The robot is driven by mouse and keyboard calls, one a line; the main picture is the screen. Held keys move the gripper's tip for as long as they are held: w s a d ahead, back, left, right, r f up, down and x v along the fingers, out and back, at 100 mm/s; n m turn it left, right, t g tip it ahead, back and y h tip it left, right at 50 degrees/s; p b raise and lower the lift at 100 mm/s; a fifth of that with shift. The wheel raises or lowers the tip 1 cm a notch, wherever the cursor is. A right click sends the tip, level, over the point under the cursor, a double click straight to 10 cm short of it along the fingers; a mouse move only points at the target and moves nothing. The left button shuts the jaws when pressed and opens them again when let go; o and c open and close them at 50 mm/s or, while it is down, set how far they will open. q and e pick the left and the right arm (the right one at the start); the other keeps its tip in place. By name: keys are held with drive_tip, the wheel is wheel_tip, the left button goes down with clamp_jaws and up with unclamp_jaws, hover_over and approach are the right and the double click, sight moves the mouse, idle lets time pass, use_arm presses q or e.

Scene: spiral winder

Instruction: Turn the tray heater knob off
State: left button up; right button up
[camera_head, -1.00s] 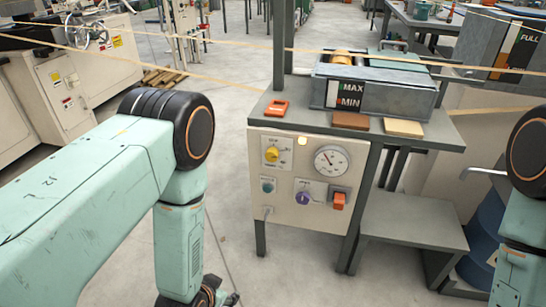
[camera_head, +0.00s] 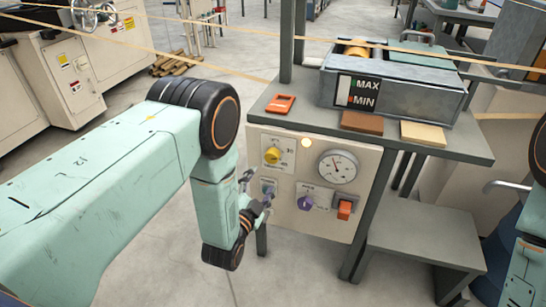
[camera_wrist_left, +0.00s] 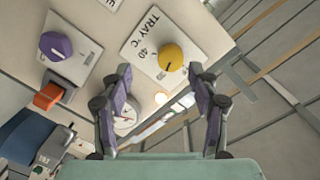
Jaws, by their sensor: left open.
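The yellow tray heater knob (camera_head: 272,156) sits at the upper left of the cream control panel (camera_head: 330,225). In the left wrist view the yellow knob (camera_wrist_left: 171,56) is on a white plate marked TRAY °C, with a small pale mark on its lower edge. My left gripper (camera_head: 256,190) is in front of the panel's left side, a little below the knob in the head view. In the left wrist view my left gripper (camera_wrist_left: 160,71) is open and empty, its fingers framing the knob from a distance. My right gripper is out of view.
The panel also carries a purple knob (camera_head: 305,202), a round gauge (camera_head: 338,167), a red switch (camera_head: 345,208) and a lit amber lamp (camera_head: 307,142). A grey tank (camera_head: 420,98) stands on the bench above. A low grey shelf (camera_head: 420,245) is at the right.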

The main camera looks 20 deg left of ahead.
sight(271, 159)
use_arm(q)
drive_tip(key=shift+m+t, duration=0.4)
drive_tip(key=shift+m, duration=0.3)
drive_tip(key=w, duration=0.2)
drive_tip(key=w+r+b, duration=0.1)
drive_tip(key=w, duration=0.1)
drive_tip(key=w+b, duration=0.1)
drive_tip(key=w, duration=0.1)
drive_tip(key=shift+w+d+r, duration=0.2)
drive_tip(key=shift+w+r, duration=0.05)
drive_tip(key=shift+w, duration=0.15)
drive_tip(key=shift+w+r+b, duration=0.1)
drive_tip(key=shift+w+b, duration=0.2)
drive_tip(key=shift+w, duration=0.3)
drive_tip(key=c, duration=1.2)
